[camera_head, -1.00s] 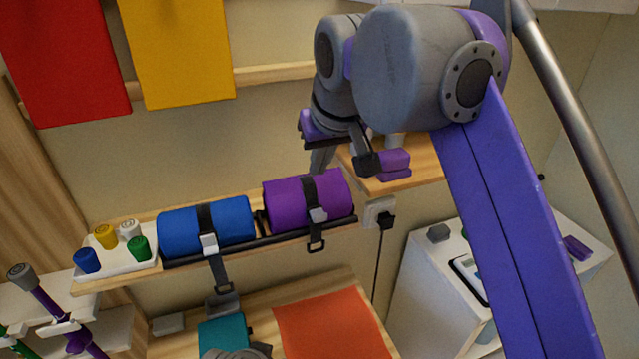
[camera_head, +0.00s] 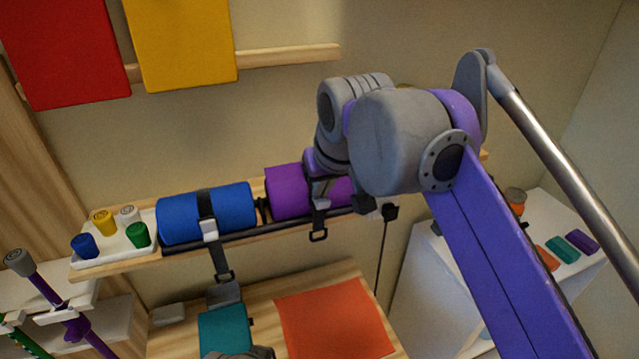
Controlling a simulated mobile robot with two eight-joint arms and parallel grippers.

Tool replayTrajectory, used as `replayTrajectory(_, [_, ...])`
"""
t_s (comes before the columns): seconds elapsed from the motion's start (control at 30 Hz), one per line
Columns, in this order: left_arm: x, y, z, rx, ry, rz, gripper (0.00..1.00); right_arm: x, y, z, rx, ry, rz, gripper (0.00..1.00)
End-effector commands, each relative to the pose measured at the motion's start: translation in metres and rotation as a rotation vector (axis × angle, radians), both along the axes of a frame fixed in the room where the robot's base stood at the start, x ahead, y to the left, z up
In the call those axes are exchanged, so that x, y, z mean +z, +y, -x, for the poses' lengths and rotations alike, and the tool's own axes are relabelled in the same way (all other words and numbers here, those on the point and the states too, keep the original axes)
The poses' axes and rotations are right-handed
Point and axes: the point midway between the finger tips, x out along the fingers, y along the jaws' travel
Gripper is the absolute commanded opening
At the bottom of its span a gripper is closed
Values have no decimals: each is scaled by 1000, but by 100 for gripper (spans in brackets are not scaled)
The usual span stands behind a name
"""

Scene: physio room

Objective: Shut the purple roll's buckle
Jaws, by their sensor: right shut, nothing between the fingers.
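The purple roll (camera_head: 285,191) lies on the wall shelf, right of the blue roll. Its grey buckle (camera_head: 322,204) is at its front, with a black strap end and loop (camera_head: 318,236) hanging below. My right gripper (camera_head: 319,198) is shut and empty, pointing down at the front of the purple roll, just above or at the buckle. It hides the strap over the roll and part of the buckle; I cannot tell whether they touch or whether the buckle is latched. My left gripper's fingers are not visible.
The blue roll (camera_head: 180,218) has its own strap and buckle (camera_head: 209,230). A white tray (camera_head: 104,259) with several coloured pegs stands at the shelf's left end. A dark rail (camera_head: 240,238) runs along the shelf front. Below are a teal roll (camera_head: 225,330) and an orange mat (camera_head: 335,318).

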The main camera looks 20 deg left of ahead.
Motion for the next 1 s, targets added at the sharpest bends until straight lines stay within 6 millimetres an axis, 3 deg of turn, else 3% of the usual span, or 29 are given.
replayTrajectory(1.0, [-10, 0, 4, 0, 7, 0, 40, -4, -3, 4, 0, -107, -72, 0])
